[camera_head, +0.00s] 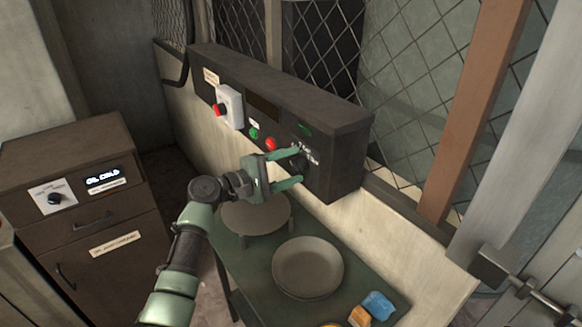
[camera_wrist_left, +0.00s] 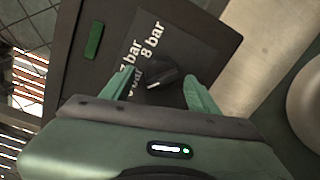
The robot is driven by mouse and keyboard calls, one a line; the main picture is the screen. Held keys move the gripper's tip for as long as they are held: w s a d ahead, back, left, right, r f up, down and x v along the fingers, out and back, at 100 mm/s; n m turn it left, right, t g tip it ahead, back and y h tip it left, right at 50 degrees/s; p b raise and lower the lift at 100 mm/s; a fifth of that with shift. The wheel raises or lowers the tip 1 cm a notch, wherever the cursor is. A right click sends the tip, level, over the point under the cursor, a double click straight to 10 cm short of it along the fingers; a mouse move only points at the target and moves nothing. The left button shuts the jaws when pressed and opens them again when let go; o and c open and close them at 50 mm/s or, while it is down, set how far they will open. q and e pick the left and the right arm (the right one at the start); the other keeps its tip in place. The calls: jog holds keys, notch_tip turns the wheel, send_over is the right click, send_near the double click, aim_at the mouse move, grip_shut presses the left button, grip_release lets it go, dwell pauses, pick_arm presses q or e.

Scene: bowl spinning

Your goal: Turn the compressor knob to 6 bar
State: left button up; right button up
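The compressor knob (camera_wrist_left: 160,72) is small and black, on the dark face of the control box. White labels beside it in the left wrist view read "7 bar" and "8 bar"; another is partly hidden by a finger. A small white mark shows on the knob's near edge; I cannot tell which label it points to. My left gripper (camera_head: 299,166) is open in front of the box's right end. In the left wrist view its fingers (camera_wrist_left: 159,79) stand on either side of the knob, with gaps visible. My right gripper is not in view.
The dark control box (camera_head: 235,75) also carries a white switch box with a red button (camera_head: 220,109), a green button (camera_head: 254,133) and a red button (camera_head: 271,144). Below is a green table (camera_head: 250,262) with round plates (camera_head: 308,267) and a blue item (camera_head: 378,305). A brown cabinet (camera_head: 110,215) stands left.

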pick_arm(q)
jog(key=b+v, duration=0.2)
jog(key=v, duration=0.5)
jog(key=shift+s+a, duration=0.25)
jog(key=shift+a, duration=0.1)
